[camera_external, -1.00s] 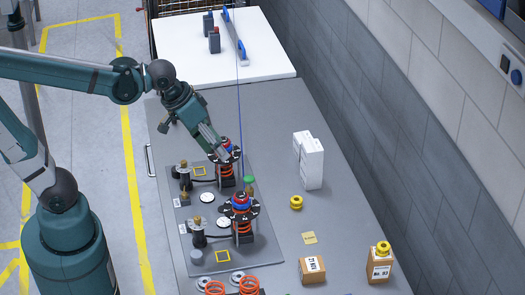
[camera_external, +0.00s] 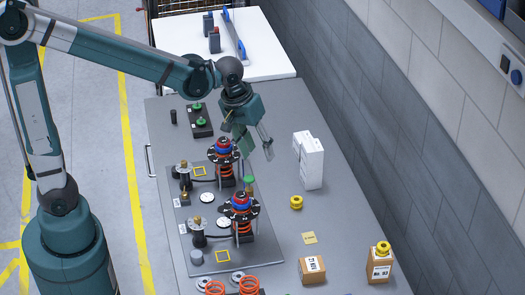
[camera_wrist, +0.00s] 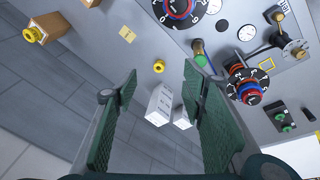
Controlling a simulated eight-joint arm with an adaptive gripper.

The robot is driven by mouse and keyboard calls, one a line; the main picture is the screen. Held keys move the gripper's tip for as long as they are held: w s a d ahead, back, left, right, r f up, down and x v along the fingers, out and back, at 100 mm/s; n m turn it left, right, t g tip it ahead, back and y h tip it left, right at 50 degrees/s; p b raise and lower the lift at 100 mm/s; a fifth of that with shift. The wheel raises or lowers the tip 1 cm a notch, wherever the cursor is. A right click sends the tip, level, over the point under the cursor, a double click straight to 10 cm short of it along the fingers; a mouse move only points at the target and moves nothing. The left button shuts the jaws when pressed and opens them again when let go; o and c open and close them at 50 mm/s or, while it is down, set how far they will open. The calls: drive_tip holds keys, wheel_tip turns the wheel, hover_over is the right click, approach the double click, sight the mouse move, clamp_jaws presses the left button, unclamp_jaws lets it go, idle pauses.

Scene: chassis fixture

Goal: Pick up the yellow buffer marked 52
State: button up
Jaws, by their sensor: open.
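One yellow buffer (camera_external: 296,202) lies on the grey table. It also shows in the wrist view (camera_wrist: 159,66), between the ends of my fingers but well beyond them. Another yellow buffer (camera_external: 383,248) sits on top of a cardboard box at the front right; it shows at the upper left in the wrist view (camera_wrist: 31,34). I cannot read a 52 on either buffer. My gripper (camera_external: 256,149) is open and empty, raised above the table near the fixture, behind and left of the loose buffer. In the wrist view both green fingers (camera_wrist: 159,78) are spread apart.
White boxes (camera_external: 310,160) stand right of my gripper. The fixture plate (camera_external: 265,250) with dials and red springs lies to the left. Cardboard boxes (camera_external: 312,271) and (camera_external: 380,268) stand in front. A yellow note (camera_external: 309,238) lies near the loose buffer. A wall (camera_external: 440,110) bounds the right.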

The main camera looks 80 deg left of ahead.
drive_tip(key=w+a+f+n+g, duration=0.2)
drive_tip(key=w+a+f+n, duration=0.1)
drive_tip(key=w+f, duration=0.5)
drive_tip(key=n+g+b, duration=0.1)
drive_tip(key=n+b, duration=0.1)
drive_tip(key=n, duration=0.2)
hover_over(297, 198)
drive_tip(key=d, duration=0.1)
wheel_tip(297, 198, down, 12)
drive_tip(key=shift+s, duration=0.15)
drive_tip(key=shift+f, duration=0.1)
drive_tip(key=shift+f, duration=1.25)
drive_tip(key=shift+f, duration=0.1)
drive_tip(key=shift+a+f+p, duration=0.1)
drive_tip(key=shift+f+p, duration=0.2)
drive_tip(key=shift+f, duration=2.2)
drive_tip(key=shift+c, duration=0.3)
